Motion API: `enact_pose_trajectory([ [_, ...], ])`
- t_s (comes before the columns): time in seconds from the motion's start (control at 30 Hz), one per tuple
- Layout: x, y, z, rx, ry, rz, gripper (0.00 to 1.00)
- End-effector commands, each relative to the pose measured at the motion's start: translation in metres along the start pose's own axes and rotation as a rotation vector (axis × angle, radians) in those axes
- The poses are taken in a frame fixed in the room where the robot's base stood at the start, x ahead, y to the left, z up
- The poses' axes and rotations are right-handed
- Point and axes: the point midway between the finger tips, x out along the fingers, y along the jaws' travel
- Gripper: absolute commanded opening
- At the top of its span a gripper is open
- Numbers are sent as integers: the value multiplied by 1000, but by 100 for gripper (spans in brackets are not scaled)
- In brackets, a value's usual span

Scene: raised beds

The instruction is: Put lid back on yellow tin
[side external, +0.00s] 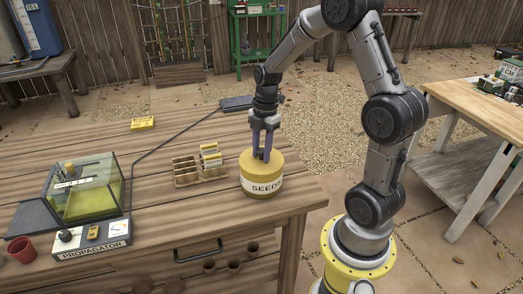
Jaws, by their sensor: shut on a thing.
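The yellow tin (262,186) with a white label reading "SEED" stands upright on the wooden table near its right edge. Its lid (254,160) appears as the yellow top, level on the tin; I cannot tell whether it is fully seated. My gripper (262,157) points straight down at the top of the tin, its fingers shut on the lid's handle, which the fingers largely hide.
A wooden rack (200,174) with yellow-topped packets stands just left of the tin. A propagator (92,240) with a clear cover and a red pot (21,249) are at the left. A yellow box (143,123) and a dark tray (237,103) lie farther back. The table's middle front is clear.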

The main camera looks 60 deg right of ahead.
Motion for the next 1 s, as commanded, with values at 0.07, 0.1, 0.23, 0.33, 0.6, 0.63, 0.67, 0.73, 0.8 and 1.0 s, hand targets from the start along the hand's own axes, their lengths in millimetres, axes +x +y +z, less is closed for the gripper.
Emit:
enact_pose_trajectory([
  [0.07,0,0,0,0,0,1,0],
  [0.1,0,0,0,0,0,1,0],
  [0.23,0,0,0,0,0,1,0],
  [0.33,0,0,0,0,0,1,0],
  [0.6,0,0,0,0,0,0,70],
  [0.63,0,0,0,0,0,0,70],
  [0.67,0,0,0,0,0,0,70],
  [0.73,0,0,0,0,0,0,70],
  [0.8,1,0,0,0,0,0,74],
  [1.0,1,0,0,0,0,0,100],
])
